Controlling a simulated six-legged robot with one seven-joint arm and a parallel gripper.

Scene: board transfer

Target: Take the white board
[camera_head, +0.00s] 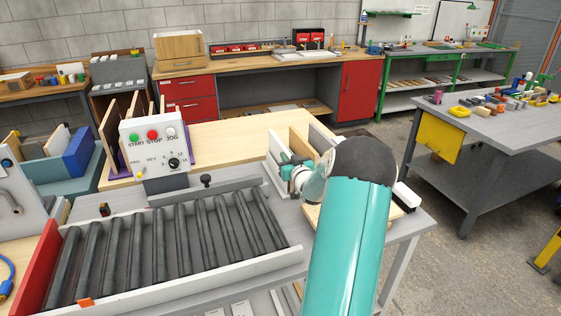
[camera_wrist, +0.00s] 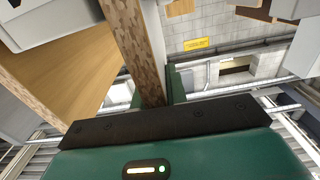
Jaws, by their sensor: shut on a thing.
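Several upright boards stand at the right end of the workbench in the head view. A whitish board (camera_head: 275,149) is at their left, with a light wood board (camera_head: 299,146) and a grey board (camera_head: 321,138) beside it. My gripper (camera_head: 287,166) is at the whitish board, partly hidden behind my arm. In the wrist view, my gripper (camera_wrist: 157,88) is shut on an upright board (camera_wrist: 138,45). This board shows a speckled brown edge and a narrow pale face on its right. I take it to be the whitish board.
A roller conveyor (camera_head: 290,256) with a white side rail lies at the front left. A control box (camera_head: 151,142) with buttons stands behind it. A grey table (camera_head: 491,127) with small parts is at the right. Open floor lies between that table and the bench.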

